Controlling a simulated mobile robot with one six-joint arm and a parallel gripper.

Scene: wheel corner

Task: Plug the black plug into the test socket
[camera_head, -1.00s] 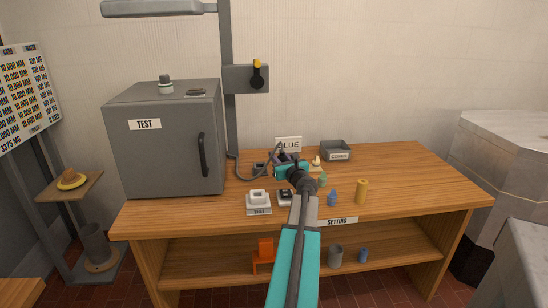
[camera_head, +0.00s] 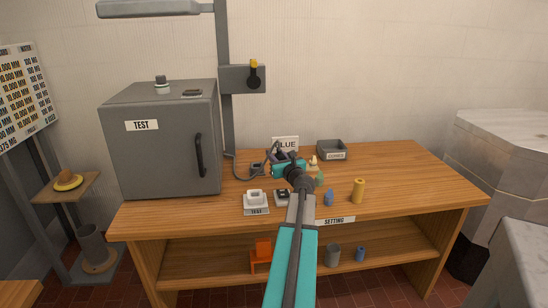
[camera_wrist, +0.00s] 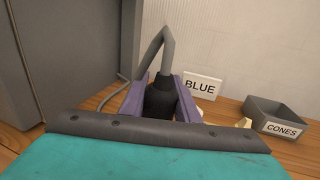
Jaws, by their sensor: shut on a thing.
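The black plug (camera_wrist: 160,98) is between the purple fingers of my gripper (camera_wrist: 158,100) in the wrist view, with its grey cord rising from its top. In the head view my gripper (camera_head: 284,160) is over the back middle of the bench, and the arm hides part of the plug. The test socket (camera_head: 256,201) is a white block with a raised top and a "TEST" label at the bench's front left. It is apart from the plug, nearer the front edge. The plug's lower end is hidden.
A second, dark-topped block (camera_head: 282,197) stands right of the test socket. A grey "TEST" cabinet (camera_head: 170,150) fills the bench's left. A "BLUE" sign (camera_wrist: 201,85), a "CONES" tray (camera_wrist: 279,118), a yellow cylinder (camera_head: 358,190) and a blue cone (camera_head: 329,198) stand around.

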